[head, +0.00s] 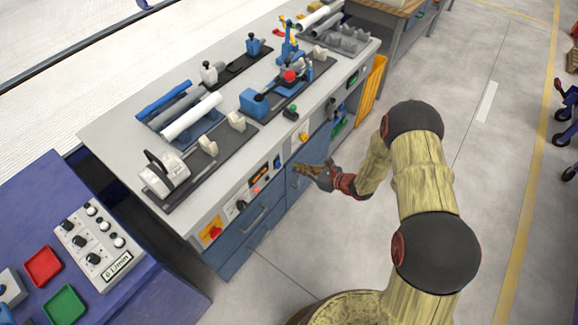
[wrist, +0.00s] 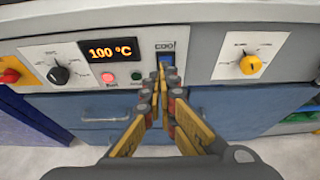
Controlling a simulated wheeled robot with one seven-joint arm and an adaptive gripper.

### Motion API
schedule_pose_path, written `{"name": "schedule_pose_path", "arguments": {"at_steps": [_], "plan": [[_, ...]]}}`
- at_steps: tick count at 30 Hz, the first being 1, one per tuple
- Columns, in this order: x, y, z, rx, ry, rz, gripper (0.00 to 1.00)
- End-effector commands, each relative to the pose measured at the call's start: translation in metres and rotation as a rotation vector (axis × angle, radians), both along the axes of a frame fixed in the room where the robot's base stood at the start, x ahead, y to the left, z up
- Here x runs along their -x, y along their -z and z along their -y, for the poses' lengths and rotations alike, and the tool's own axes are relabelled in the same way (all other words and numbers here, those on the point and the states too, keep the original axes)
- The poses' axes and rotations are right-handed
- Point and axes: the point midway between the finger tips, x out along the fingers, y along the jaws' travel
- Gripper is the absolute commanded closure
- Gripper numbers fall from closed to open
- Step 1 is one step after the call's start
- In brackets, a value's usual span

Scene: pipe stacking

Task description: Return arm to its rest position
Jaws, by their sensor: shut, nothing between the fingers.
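My gripper (head: 303,170) is in front of the blue drawers of the workbench (head: 110,138) in the head view, below the level of its top. My arm bends over the floor at the right of the bench. In the wrist view my gripper (wrist: 166,72) has its yellow fingers together at the tips, with nothing between them. The tips appear in front of the bench's front panel, over a blue switch (wrist: 167,60). I cannot tell whether they touch it.
The bench holds a white pipe (head: 192,117), a blue pipe (head: 164,101), fixtures and a white machine (head: 165,175). A purple console (head: 135,290) stands at the lower left. The wrist view shows a "100 °C" display (wrist: 109,51) and a yellow knob (wrist: 250,65).

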Motion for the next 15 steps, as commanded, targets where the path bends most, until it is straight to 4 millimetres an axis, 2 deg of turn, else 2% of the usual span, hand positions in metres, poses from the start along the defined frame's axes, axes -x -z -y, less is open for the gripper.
{"name": "schedule_pose_path", "arguments": {"at_steps": [1,6,15], "plan": [[0.005,-0.008,0.008,0.0,0.004,-0.001,1.0],[0.018,-0.017,0.024,-0.001,0.003,-0.001,1.0],[0.024,-0.022,0.031,0.0,0.0,0.0,1.0]]}}
